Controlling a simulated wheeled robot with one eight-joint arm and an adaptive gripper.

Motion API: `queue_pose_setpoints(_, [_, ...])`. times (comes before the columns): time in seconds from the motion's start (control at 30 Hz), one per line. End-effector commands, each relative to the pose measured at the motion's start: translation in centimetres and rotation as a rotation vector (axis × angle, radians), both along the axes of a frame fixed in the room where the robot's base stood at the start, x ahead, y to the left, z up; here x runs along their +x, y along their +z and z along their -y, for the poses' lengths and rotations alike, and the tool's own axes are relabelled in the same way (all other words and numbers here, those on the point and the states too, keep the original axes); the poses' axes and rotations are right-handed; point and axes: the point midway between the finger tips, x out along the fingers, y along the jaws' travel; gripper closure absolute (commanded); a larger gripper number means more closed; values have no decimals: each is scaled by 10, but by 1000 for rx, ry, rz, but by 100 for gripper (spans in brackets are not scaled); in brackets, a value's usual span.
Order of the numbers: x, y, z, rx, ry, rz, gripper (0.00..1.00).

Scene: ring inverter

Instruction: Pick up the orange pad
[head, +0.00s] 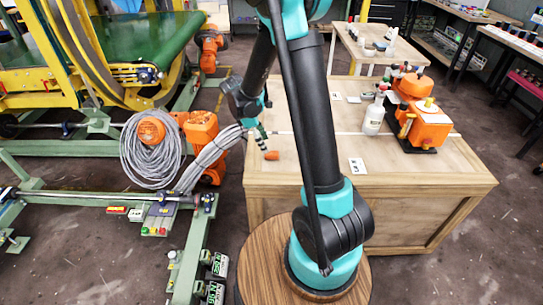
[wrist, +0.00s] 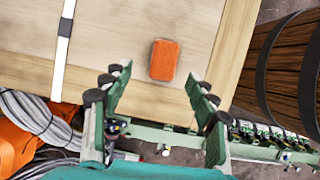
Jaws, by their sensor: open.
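The orange pad (head: 271,155) is a small rounded block lying flat on the wooden table top (head: 300,178), near its left edge in the head view. In the wrist view the orange pad (wrist: 164,60) lies on bare wood, just beyond my fingertips and roughly midway between them, slightly right of centre. My gripper (head: 262,143) is above the table's left edge, beside the pad in the head view. In the wrist view my gripper (wrist: 160,82) has its green fingers with black tips spread wide, with nothing between them. The pad looks apart from the fingers.
A white bottle (head: 374,115) and an orange machine (head: 423,118) stand on the table's right part. White cards (head: 357,165) lie nearby. A wooden barrel (wrist: 285,65) stands beside the table in the wrist view. Grey cable coils (head: 152,155) hang left of the table.

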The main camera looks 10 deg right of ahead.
Motion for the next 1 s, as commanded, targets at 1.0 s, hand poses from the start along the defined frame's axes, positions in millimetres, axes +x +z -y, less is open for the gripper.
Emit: queue_pose_setpoints(1.0, [-10,-50,22,0,0,1,67])
